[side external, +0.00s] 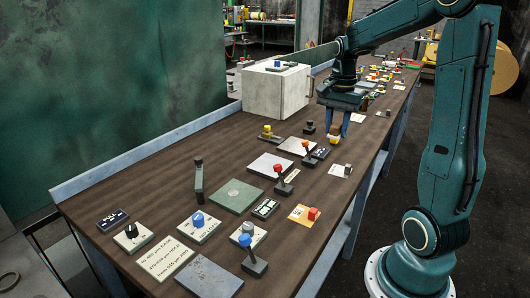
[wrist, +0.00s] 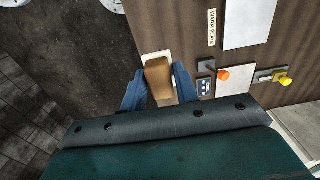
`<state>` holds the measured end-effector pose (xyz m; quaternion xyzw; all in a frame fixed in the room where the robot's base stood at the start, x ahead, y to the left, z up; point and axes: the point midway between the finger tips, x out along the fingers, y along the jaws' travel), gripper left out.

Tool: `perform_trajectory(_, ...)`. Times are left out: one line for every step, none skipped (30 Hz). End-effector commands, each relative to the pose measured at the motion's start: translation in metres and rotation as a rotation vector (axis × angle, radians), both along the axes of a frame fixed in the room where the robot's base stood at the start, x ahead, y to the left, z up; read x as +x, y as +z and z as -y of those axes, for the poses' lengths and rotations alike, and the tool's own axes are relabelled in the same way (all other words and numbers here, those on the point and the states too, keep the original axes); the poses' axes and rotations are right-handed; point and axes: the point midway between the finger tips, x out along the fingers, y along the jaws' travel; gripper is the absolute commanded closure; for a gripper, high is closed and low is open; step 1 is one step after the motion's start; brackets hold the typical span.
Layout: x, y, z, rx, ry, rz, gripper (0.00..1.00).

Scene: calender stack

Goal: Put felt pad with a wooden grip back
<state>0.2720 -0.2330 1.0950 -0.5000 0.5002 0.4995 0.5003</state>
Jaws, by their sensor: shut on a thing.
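The felt pad's wooden grip (wrist: 158,76) is a tan-brown block between the two blue fingers of my gripper (wrist: 160,92) in the wrist view. In the side view my gripper (side external: 337,130) points down over the right part of the bench, just right of a small dark display. Whether the pad touches the bench or hangs just above it, I cannot tell.
A pale plate (side external: 297,146) and a yellow-knobbed lever (side external: 268,132) lie further left. A white box (side external: 272,92) stands behind. The bench edge is near my gripper.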

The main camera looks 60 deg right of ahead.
Motion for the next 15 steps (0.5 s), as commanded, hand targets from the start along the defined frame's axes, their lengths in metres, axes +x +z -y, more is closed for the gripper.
perform_trajectory(0.0,-0.007,0.0,0.003,0.0,-0.003,0.95)
perform_trajectory(0.0,-0.011,-0.001,0.003,0.0,-0.004,0.95)
perform_trajectory(0.0,-0.017,-0.001,0.003,0.001,-0.004,0.95)
perform_trajectory(-0.001,-0.022,-0.001,0.004,0.001,-0.005,0.95)
perform_trajectory(-0.001,-0.027,-0.001,0.004,0.001,-0.004,0.95)
perform_trajectory(0.0,-0.035,-0.001,0.004,0.001,-0.004,0.95)
perform_trajectory(-0.001,-0.041,-0.001,0.005,0.001,-0.006,0.95)
perform_trajectory(-0.001,-0.046,-0.001,0.004,0.001,-0.005,0.95)
perform_trajectory(-0.001,-0.054,-0.001,0.004,0.001,-0.005,0.95)
perform_trajectory(-0.001,-0.06,-0.001,0.005,0.001,-0.006,0.95)
perform_trajectory(0.0,-0.065,-0.001,0.004,0.001,-0.005,0.95)
perform_trajectory(-0.001,-0.073,-0.001,0.004,0.001,-0.005,0.95)
perform_trajectory(-0.001,-0.079,-0.001,0.005,0.001,-0.006,0.95)
perform_trajectory(-0.001,-0.084,-0.001,0.004,0.001,-0.005,0.95)
perform_trajectory(0.0,-0.092,-0.001,0.004,0.001,-0.005,0.95)
